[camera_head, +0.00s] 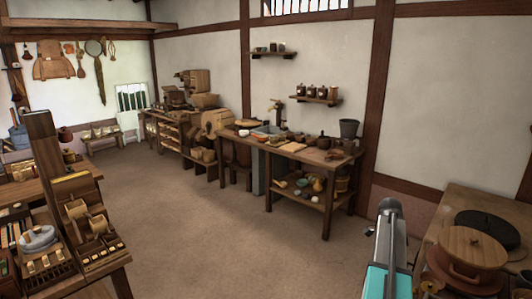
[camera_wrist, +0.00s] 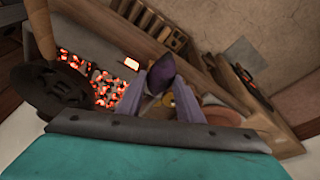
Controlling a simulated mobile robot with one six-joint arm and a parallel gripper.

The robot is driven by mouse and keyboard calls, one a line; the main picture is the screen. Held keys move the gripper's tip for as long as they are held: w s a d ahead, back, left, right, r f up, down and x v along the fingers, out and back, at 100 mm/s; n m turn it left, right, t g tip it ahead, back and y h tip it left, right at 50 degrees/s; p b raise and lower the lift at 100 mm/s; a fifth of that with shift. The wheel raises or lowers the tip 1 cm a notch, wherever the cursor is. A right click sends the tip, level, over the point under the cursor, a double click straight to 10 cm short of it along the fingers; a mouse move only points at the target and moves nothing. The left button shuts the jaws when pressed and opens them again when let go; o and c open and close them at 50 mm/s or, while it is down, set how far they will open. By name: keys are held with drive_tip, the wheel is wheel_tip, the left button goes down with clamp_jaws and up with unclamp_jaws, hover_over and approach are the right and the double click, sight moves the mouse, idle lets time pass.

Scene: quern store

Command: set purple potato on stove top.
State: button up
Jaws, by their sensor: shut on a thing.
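In the wrist view my gripper (camera_wrist: 166,82) is shut on a dark purple potato (camera_wrist: 159,74), held between the two grey-purple fingers. Behind and to the left of the potato is the stove top (camera_wrist: 88,48), a grey surface with glowing red-orange coals (camera_wrist: 108,88) showing. I cannot tell the gap between potato and stove. In the head view my arm shows at the lower right, but the gripper and potato cannot be made out there.
A dark round pan or lid (camera_wrist: 50,88) is left of the coals in the wrist view. In the head view, a wooden-lidded pot (camera_head: 470,248) and a black round lid (camera_head: 487,222) stand at the right. A workbench (camera_head: 300,152) lines the far wall. The middle floor is clear.

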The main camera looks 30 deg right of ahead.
drive_tip(key=w+a+r+n, duration=0.1)
drive_tip(key=w+a, duration=0.3)
drive_tip(key=w+a+r+n, duration=0.1)
drive_tip(key=w+a, duration=0.4)
drive_tip(key=w+a+r+n, duration=0.1)
drive_tip(key=w+a, duration=0.3)
drive_tip(key=shift+w+a+r+t+h, duration=0.15)
drive_tip(key=shift+w+a+t+h, duration=0.15)
drive_tip(key=shift+a+t, duration=0.1)
drive_tip(key=w+a+r+n+t, duration=0.1)
drive_tip(key=w+a+r+n, duration=0.2)
drive_tip(key=a, duration=0.7)
drive_tip(key=w+a+n+t, duration=0.1)
drive_tip(key=w+a+n, duration=0.25)
drive_tip(key=a, duration=0.65)
drive_tip(key=w+a+r+n+t, duration=0.1)
drive_tip(key=w+a+r+n, duration=0.2)
drive_tip(key=a, duration=0.7)
drive_tip(key=shift+s+a+r+n+t+y, duration=0.2)
drive_tip(key=shift+s+a+n+y, duration=0.3)
drive_tip(key=shift+a+n, duration=2)
drive_tip(key=shift+s+a+r+n+t+y, duration=0.15)
drive_tip(key=shift+s+a+n+t+y, duration=0.3)
drive_tip(key=shift+a+n, duration=2)
drive_tip(key=shift+s+a+r+n+t+y, duration=0.15)
drive_tip(key=shift+s+a+n+y, duration=0.35)
drive_tip(key=shift+a+n, duration=2)
drive_tip(key=shift+w+a+m, duration=0.1)
drive_tip(key=shift+a+m, duration=0.35)
drive_tip(key=shift+m, duration=0.05)
